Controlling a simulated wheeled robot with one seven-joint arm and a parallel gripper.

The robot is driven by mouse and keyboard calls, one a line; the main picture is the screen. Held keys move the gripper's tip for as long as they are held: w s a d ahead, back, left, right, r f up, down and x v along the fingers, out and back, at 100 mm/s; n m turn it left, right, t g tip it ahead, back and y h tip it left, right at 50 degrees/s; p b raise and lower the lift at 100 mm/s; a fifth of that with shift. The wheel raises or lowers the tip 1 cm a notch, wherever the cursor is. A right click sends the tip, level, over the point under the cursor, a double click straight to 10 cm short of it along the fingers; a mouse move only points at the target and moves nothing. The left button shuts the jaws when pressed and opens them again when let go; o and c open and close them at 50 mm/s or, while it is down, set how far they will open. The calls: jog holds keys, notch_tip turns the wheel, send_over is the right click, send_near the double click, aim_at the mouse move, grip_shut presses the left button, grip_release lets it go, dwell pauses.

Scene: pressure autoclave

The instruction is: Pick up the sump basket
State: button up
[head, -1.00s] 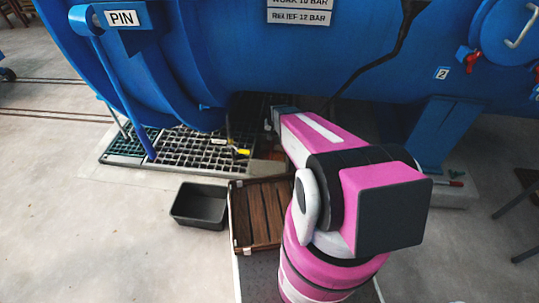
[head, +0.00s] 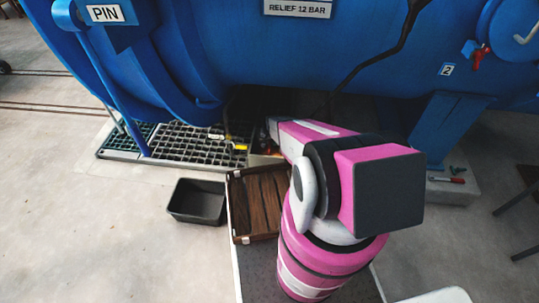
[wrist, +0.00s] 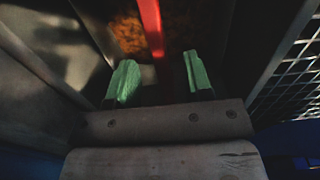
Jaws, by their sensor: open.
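In the wrist view my gripper (wrist: 158,72) is open, with its two green-tipped fingers apart. A red bar (wrist: 150,25) runs in from the top of the picture toward the gap between the fingers; it looks like the handle of the sump basket. Rusty brown material (wrist: 126,36) shows behind the bar, in a dark recess. I cannot clearly make out the basket's walls, and no contact between fingers and bar is clear. In the head view the gripper and the basket are hidden by my pink arm and the shadow under the vessel.
The blue autoclave (head: 300,55) hangs over the arm. Metal walls flank the gripper closely, with a grating (wrist: 292,75) at right in the wrist view. A floor grate (head: 190,146), a black bin (head: 197,202) and a wooden tray (head: 234,215) lie left of my arm.

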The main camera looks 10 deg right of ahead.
aim_at(270, 144)
jog(key=f, duration=0.2)
jog(key=w+f, duration=0.1)
jog(key=f, duration=0.1)
jog(key=shift+d+f, duration=0.1)
jog(key=shift+d, duration=0.05)
jog(key=shift+s+f, duration=0.1)
jog(key=shift+f, duration=0.3)
jog(key=shift+c, duration=0.3)
grip_shut()
